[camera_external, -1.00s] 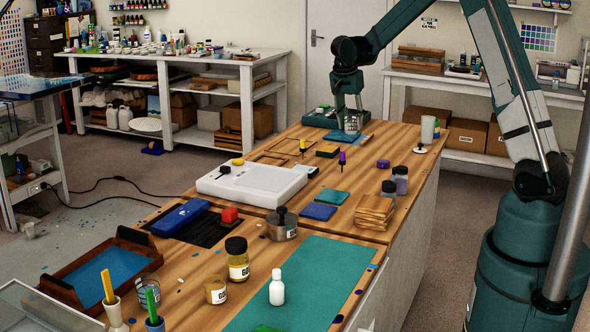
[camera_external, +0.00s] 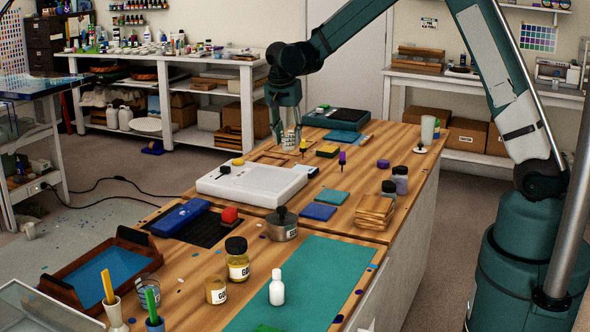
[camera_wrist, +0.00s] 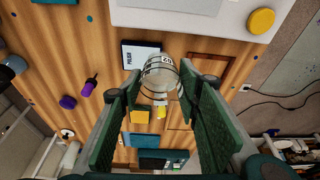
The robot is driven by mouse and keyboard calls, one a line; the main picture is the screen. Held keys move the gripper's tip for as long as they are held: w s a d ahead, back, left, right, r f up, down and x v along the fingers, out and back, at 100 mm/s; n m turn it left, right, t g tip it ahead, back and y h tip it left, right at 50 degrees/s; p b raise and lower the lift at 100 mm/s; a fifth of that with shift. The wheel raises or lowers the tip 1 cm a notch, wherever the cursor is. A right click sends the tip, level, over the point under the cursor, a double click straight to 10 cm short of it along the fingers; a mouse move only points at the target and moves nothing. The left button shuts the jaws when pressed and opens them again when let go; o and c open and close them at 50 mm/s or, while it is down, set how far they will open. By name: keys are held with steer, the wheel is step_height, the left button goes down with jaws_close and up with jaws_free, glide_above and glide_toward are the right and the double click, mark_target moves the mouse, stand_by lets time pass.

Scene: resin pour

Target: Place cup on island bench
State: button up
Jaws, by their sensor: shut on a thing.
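A clear cup (camera_external: 291,141) with dark markings is between the fingers of my gripper (camera_external: 289,127). My gripper is shut on it. In the wrist view, the cup (camera_wrist: 159,73) sits between the green fingers (camera_wrist: 160,90), its round rim toward the camera. The island bench (camera_external: 405,134) has a striped wooden top, also seen in the wrist view (camera_wrist: 62,45). The cup is over the bench's far left part, behind the white device. I cannot tell how far it is above the wood.
The white flat device (camera_external: 235,184) lies in front of the cup. Wooden frames (camera_external: 268,157), a yellow block (camera_external: 327,151) and a purple-topped tool (camera_external: 342,158) are close by. A dark green tray (camera_external: 340,115) is at the back. Bare wood lies to the right.

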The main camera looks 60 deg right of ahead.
steer(key=w+a+n+t+p, duration=0.15)
steer(key=a+n, duration=0.25)
steer(key=a, duration=4.1)
steer(key=s+a+n, duration=0.1)
steer(key=s+a, duration=0.5)
steer(key=a, duration=0.6)
steer(key=s+a+n, duration=0.2)
steer(key=s+a, duration=0.4)
steer(key=a, duration=0.6)
steer(key=s+a+n+y, duration=0.1)
steer(key=s+a, duration=0.5)
steer(key=a, duration=0.6)
steer(key=shift+a+n+p, duration=0.3)
steer(key=shift+a+p, duration=0.05)
steer(key=shift+p, duration=0.05)
steer(key=shift+r+t, duration=0.1)
steer(key=shift+t, duration=0.15)
steer(key=shift+f, duration=3.1)
steer(key=shift+f, duration=0.1)
steer(key=shift+f, duration=1.8)
steer(key=shift+f+b, duration=0.2)
steer(key=shift+b, duration=0.25)
